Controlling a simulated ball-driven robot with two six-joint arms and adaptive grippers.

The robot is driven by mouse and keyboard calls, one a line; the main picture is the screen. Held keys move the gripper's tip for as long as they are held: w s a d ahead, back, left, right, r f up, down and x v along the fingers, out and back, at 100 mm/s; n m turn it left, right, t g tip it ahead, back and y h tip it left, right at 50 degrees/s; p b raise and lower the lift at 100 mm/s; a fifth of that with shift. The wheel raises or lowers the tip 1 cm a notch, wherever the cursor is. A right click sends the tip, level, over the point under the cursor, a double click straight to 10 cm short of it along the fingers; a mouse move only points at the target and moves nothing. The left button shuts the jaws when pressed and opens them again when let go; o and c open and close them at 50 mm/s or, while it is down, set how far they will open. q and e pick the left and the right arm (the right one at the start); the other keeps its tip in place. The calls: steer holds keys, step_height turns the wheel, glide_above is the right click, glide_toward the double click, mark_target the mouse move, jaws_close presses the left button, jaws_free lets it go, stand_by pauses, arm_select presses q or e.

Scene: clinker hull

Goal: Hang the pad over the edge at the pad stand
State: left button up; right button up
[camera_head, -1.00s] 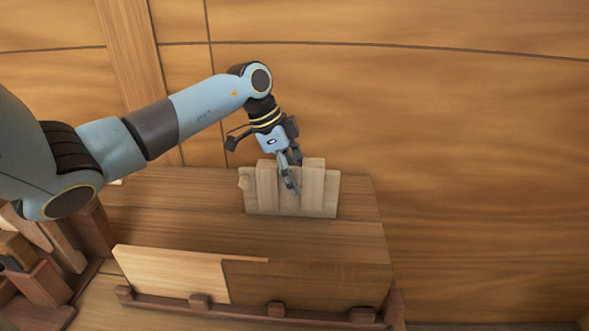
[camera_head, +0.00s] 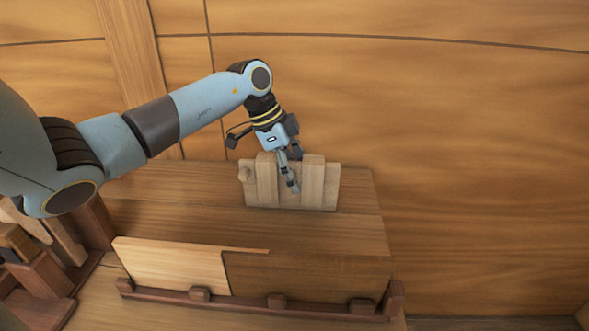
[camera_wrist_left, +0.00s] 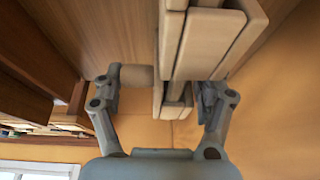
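A pale wooden stand (camera_head: 319,185), which looks like the pad stand, is upright at the back of the bench. It has a flat plate, two thicker uprights and a round knob at its left end. My left gripper (camera_head: 295,172) reaches down between the two uprights, one finger in front of the plate and the other partly behind. In the left wrist view its fingers (camera_wrist_left: 160,90) are wide apart, on either side of the pale boards (camera_wrist_left: 208,42), with the knob (camera_wrist_left: 138,75) beside the left finger. Contact cannot be told. I cannot make out a separate pad. My right gripper is not in view.
A low rack (camera_head: 240,305) at the bench's front holds a pale board (camera_head: 170,264) and a darker board (camera_head: 310,276). Wooden boxes (camera_head: 40,275) stand at the left. The bench top (camera_head: 190,212) between rack and stand is clear. A plank wall (camera_head: 460,150) rises behind.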

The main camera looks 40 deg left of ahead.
arm_select(q)
steer(key=o, duration=0.4)
steer(key=v, duration=1.2)
steer(key=shift+f, duration=0.1)
